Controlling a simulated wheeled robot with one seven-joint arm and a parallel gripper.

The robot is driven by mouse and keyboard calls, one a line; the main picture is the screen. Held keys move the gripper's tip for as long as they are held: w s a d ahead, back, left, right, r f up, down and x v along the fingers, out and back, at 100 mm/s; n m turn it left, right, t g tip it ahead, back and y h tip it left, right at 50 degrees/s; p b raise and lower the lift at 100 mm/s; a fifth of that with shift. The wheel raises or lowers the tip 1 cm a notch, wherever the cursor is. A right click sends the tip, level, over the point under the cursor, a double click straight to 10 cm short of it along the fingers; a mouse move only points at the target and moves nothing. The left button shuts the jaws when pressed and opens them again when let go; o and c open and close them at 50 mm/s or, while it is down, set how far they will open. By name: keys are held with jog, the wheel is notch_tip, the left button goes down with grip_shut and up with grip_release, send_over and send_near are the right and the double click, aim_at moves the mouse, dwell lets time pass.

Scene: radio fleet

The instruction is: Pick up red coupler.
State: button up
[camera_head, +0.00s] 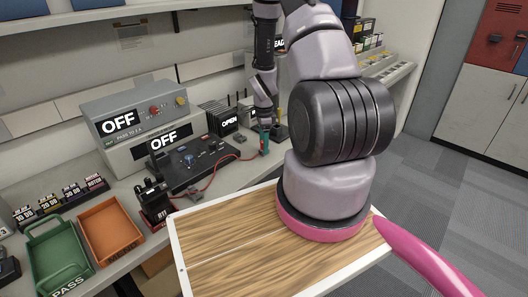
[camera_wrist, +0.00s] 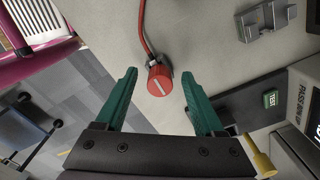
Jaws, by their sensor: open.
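The red coupler (camera_wrist: 159,81) is a short red cylinder with a pale line across its end face. It sits on the end of a red cable (camera_wrist: 143,25) over the grey bench top (camera_wrist: 205,45). In the wrist view my gripper (camera_wrist: 158,74) has its two green fingers spread apart, one on each side of the coupler, with a gap on both sides. In the head view my gripper (camera_head: 264,141) is low at the bench, right of the black test board. The coupler cannot be made out clearly there.
A black test board (camera_head: 180,175) with the red cable across its front lies left of my gripper. Grey OFF boxes (camera_head: 130,105) stand behind it. A green PASS tray (camera_head: 62,257) and an orange tray (camera_head: 110,231) are at the left. A metal bracket (camera_wrist: 266,20) is near the coupler.

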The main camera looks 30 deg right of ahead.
grip_shut()
jog(key=shift+r, duration=0.1)
